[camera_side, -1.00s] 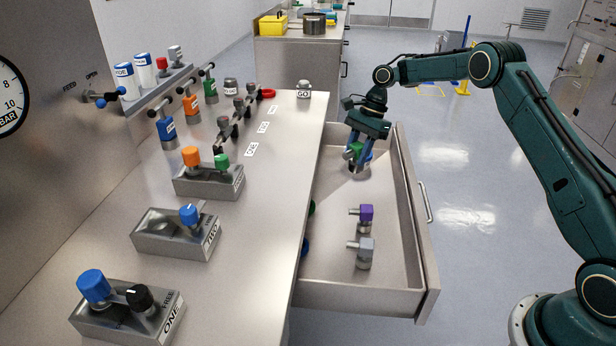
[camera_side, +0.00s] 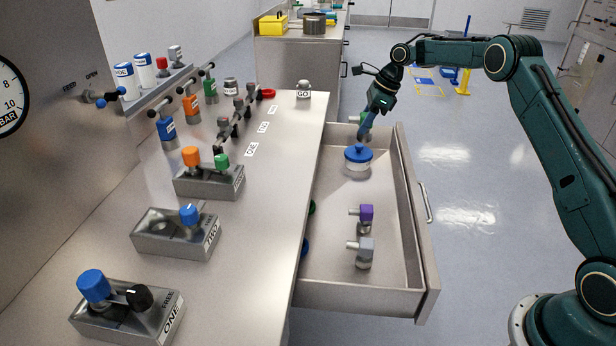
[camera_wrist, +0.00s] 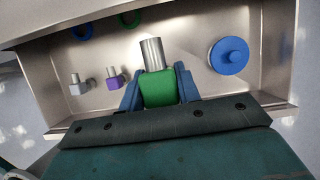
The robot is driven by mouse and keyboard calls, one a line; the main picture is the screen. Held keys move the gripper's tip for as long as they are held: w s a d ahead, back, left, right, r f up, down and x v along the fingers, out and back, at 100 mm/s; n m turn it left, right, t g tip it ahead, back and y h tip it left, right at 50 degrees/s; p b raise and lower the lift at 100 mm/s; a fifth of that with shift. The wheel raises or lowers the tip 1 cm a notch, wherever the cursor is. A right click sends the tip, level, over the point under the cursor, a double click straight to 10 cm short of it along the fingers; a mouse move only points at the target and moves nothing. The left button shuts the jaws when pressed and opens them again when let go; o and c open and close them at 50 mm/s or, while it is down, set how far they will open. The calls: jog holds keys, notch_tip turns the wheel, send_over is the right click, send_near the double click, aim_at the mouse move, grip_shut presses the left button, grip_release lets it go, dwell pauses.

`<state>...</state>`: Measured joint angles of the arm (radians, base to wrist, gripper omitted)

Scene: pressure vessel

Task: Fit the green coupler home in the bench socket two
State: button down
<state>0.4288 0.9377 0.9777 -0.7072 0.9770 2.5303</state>
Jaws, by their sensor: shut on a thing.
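The green coupler shows in the wrist view (camera_wrist: 158,90), a green block with a grey metal stub pointing away from me. My gripper (camera_side: 364,128) is shut on it, with a blue finger on each side. In the side view the gripper is above the far end of the open drawer, and only a little of the coupler shows beside the fingers. The steel block marked TWO (camera_side: 160,241) sits mid-bench, left of the drawer and well away from the gripper. A blue-topped part stands at its right side; its left side looks bare.
The open drawer (camera_side: 400,290) holds a blue-lidded round pot (camera_side: 358,160), a purple coupler (camera_side: 366,214) and a grey coupler (camera_side: 365,249). Block ONE (camera_side: 150,322) and a block with orange and green tops (camera_side: 205,183) flank block TWO. A valve pipe row stands farther back.

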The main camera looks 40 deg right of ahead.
notch_tip(320, 180, down, 20)
jog(key=shift+r, duration=0.2)
dwell(0.9)
jog(key=shift+f, duration=0.15)
jog(key=c, duration=1)
grip_release()
jog(key=v, duration=1.3)
jog(key=shift+s+r, duration=0.1)
jog(key=shift+r, duration=0.25)
jog(key=shift+r, duration=0.1)
